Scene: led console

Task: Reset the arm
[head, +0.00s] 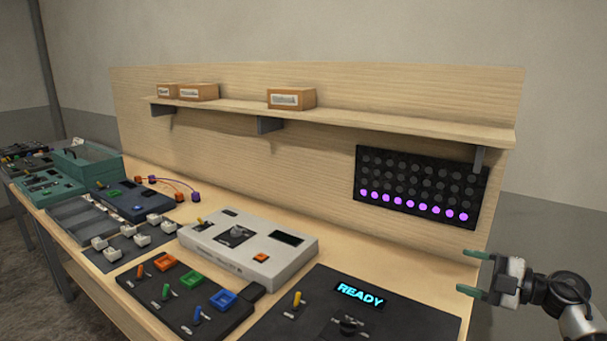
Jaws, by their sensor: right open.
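My right gripper (474,273) is at the lower right of the head view, with its green-tipped fingers apart and nothing between them. It is in the air near the right end of the bench, to the right of the black console (400,315). That console has a lit display (360,294) reading READY, a yellow lever (297,300) and a dark knob (348,326). My left gripper does not show.
An LED panel (420,188) on the backboard has its bottom row lit purple. A white box (270,262), a black panel with colored buttons (150,290) and a teal case (50,190) crowd the wooden bench. A shelf (370,125) holds small boxes.

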